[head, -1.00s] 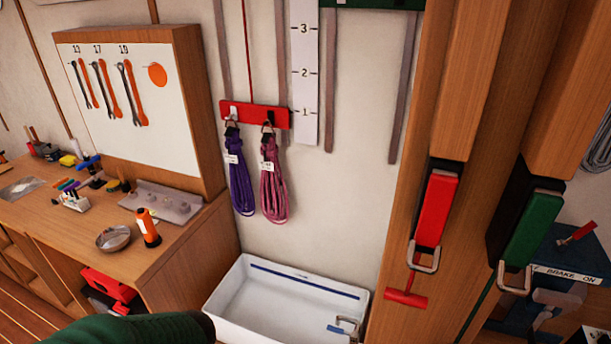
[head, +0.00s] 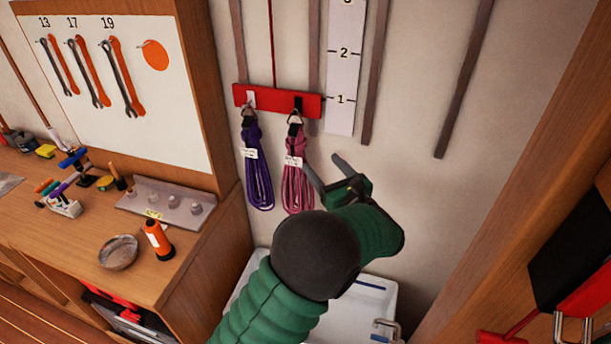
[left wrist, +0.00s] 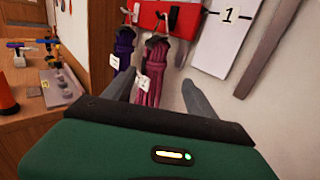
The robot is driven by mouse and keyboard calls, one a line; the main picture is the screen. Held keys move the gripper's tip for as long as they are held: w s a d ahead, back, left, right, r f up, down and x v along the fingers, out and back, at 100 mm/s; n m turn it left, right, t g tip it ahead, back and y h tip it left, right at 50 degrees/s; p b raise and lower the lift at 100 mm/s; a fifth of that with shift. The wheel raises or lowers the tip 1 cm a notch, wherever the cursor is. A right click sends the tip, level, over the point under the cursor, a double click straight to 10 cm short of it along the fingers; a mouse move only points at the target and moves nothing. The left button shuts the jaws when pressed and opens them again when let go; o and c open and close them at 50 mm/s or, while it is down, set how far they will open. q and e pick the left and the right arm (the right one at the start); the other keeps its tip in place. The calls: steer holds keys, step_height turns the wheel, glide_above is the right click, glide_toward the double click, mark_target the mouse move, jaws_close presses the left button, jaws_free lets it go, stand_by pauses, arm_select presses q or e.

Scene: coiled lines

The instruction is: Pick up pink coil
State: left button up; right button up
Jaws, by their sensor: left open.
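The pink coil (head: 297,176) hangs from a hook on the red wall rack (head: 271,102), with a white tag near its top. It also shows in the left wrist view (left wrist: 153,80), beyond and between my fingers. The purple coil (head: 257,170) hangs just left of it, also tagged. My left gripper (head: 326,172) is open and empty, just right of the pink coil, with its fingers pointing toward the coil and wall. In the left wrist view its fingertips (left wrist: 159,84) appear on either side of the pink coil's lower part. I cannot tell whether they touch it. My right gripper is not in view.
A white tub (head: 380,289) stands below, partly hidden by my arm. A wooden bench (head: 90,235) at left holds an orange torch (head: 158,240), a metal bowl (head: 119,252) and small tools. A white numbered strip (head: 343,70) is right of the rack.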

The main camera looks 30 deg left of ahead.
mark_target(303, 146)
arm_select(q)
steer(key=x, duration=0.4)
steer(key=s+p+x, duration=0.1)
steer(key=x, duration=0.4)
steer(key=a+p+x, duration=0.1)
steer(key=x, duration=0.3)
steer(key=shift+s+a+f, duration=0.2)
steer(key=shift+s+f, duration=0.05)
steer(key=shift+w, duration=0.3)
steer(key=shift+w+d+r, duration=0.1)
steer(key=shift+w+d, duration=0.05)
steer(key=shift+d, duration=0.25)
steer(key=shift+c, duration=0.6)
steer(key=shift+a, duration=0.35)
steer(key=c, duration=1)
jaws_close()
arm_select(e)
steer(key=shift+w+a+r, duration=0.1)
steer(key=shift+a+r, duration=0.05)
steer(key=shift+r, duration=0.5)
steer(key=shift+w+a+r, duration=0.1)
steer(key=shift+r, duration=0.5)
